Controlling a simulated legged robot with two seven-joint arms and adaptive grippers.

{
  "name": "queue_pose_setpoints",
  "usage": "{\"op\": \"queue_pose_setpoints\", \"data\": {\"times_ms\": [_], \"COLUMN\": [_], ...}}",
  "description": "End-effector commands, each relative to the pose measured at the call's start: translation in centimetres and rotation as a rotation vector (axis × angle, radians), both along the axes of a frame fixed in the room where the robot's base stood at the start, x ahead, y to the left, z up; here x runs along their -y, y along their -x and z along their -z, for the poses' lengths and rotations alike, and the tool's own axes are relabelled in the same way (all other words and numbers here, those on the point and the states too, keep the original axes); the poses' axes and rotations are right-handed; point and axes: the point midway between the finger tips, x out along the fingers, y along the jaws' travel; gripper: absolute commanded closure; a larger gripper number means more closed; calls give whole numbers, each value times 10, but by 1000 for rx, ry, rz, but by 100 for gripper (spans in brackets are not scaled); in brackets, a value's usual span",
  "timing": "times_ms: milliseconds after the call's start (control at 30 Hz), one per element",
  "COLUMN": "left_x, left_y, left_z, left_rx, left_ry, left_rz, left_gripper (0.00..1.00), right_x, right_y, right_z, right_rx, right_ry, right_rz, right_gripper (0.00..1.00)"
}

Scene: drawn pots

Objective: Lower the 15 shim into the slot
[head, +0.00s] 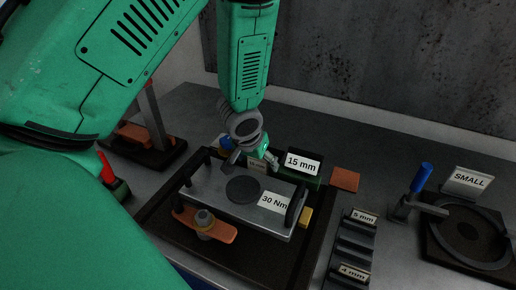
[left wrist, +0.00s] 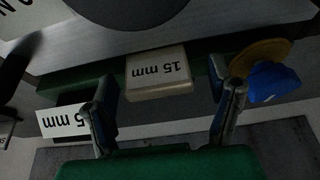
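The 15 shim is a pale block marked "15 mm" (left wrist: 160,72); in the head view it shows small and partly hidden (head: 258,164). It sits at the green slot block (left wrist: 75,80), behind the grey plate; how deep it sits I cannot tell. My left gripper (left wrist: 165,85) is open, with one finger on each side of the shim and a visible gap to both. In the head view my left gripper (head: 250,155) hangs over the slot block's left part. The white "15 mm" sign (head: 303,163) stands to its right. My right gripper is not in view.
The grey plate (head: 215,180) carries a dark disc and a "30 Nm" label. A blue knob (left wrist: 272,82) is close to my right-hand finger in the wrist view. A stepped shim rack (head: 353,245) and a round "SMALL" fixture (head: 470,235) stand at right.

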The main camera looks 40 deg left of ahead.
Motion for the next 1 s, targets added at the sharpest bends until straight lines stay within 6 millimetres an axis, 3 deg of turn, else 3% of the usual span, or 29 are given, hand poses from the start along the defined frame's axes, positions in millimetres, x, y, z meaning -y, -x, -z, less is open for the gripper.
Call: {"op": "queue_pose_setpoints", "data": {"times_ms": [267,700,1000], "left_x": [1,10,14], "left_y": [2,30,41], "left_z": [-5,-79,-107], "left_rx": [-1,4,0], "left_ry": [1,2,1], "left_rz": [-1,-2,-1], "left_gripper": [25,25,25], "right_x": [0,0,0], "right_y": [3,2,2], "right_z": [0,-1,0], "right_rx": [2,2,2], "right_ry": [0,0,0], "right_rz": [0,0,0], "right_gripper": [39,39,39]}}
